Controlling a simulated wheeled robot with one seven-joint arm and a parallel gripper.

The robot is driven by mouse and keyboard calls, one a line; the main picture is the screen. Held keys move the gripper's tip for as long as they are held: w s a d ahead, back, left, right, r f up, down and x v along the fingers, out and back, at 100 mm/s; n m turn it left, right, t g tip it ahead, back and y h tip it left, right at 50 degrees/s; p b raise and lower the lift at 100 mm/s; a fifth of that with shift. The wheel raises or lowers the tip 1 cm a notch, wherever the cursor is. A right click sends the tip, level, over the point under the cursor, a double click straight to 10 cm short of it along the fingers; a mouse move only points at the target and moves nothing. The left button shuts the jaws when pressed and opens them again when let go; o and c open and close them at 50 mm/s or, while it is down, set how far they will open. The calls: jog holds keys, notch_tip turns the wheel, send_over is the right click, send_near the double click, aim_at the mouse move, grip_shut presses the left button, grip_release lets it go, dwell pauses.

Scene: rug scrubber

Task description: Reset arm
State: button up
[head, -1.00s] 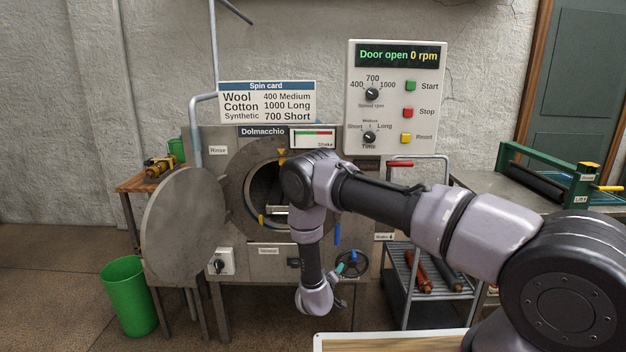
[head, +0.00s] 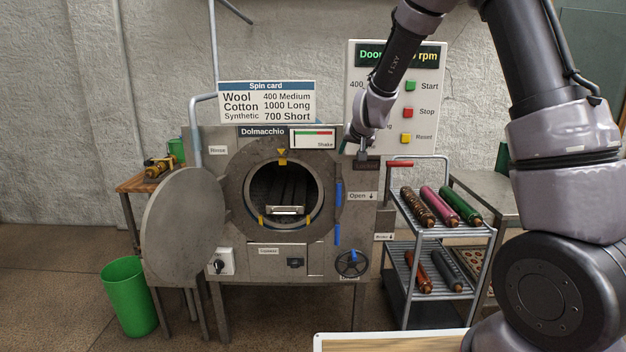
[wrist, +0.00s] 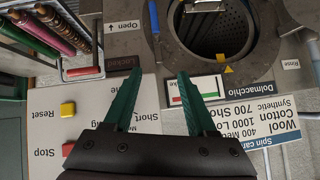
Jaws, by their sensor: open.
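My gripper (wrist: 159,76) shows in the wrist view with its two green fingers spread apart and nothing between them. In the head view the gripper (head: 357,151) hangs from my raised arm, in front of the lower left part of the control panel (head: 424,145). The Dolmacchio machine (head: 333,255) stands below and to the left of it. Its round door (head: 185,228) is swung open to the left, and the drum opening (head: 284,190) is in plain view. My arm hides part of the panel's display and its dials.
A wire cart (head: 440,230) with several rolls stands right of the machine. A green bin (head: 130,297) is on the floor at left. The spin card (head: 267,102) is above the machine. A blue lever (head: 339,195) and a handwheel (head: 352,263) are on its front.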

jog(key=s+d+r+m+g+y, duration=0.1)
jog(key=s+d+r, duration=0.3)
jog(key=s+r, duration=0.35)
jog(key=s+d+r+y, duration=0.1)
jog(key=s+d+r, duration=0.2)
jog(key=s+r, duration=0.5)
jog(key=s+d+m+g, duration=0.1)
jog(key=s+d, duration=0.2)
jog(key=s, duration=0.8)
jog(key=s+d+h, duration=0.1)
jog(key=s+d, duration=0.2)
jog(key=s, duration=0.8)
jog(key=shift+r+m+g, duration=0.35)
jog(key=shift+m+g, duration=0.05)
jog(key=shift+d, duration=0.1)
